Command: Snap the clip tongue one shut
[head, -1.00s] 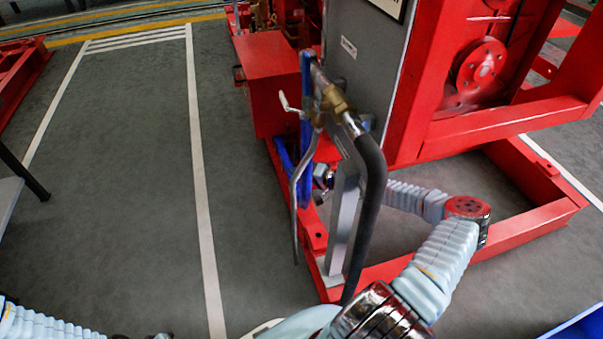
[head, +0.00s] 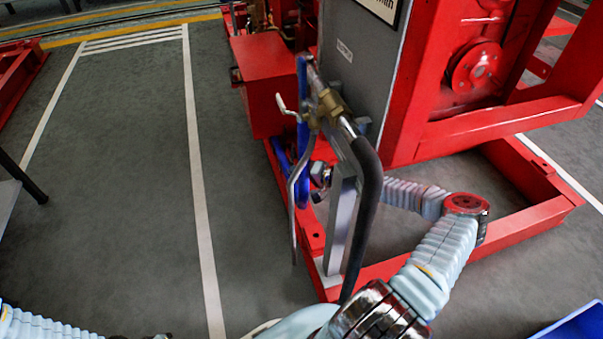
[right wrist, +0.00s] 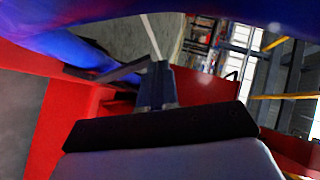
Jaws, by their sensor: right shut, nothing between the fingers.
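A brass coupling (head: 330,104) joins a black bent hose (head: 368,185) to the upright blue pipe (head: 304,90). A pale lever (head: 286,108) sticks out to its left, and a long grey metal rod (head: 294,190) hangs below. I cannot tell which small part is clip tongue one. My right arm reaches behind the hose and the grey post. My right gripper (head: 320,178) is low beside the blue pipe, below the coupling, and partly hidden. It is shut and empty. Its dark narrow fingers (right wrist: 156,85) show in the right wrist view, close to blue pipework (right wrist: 90,50). My left gripper is out of frame.
A grey panel (head: 360,60) and red box (head: 268,70) stand close behind the coupling. A blue object (head: 575,328) is at the bottom right.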

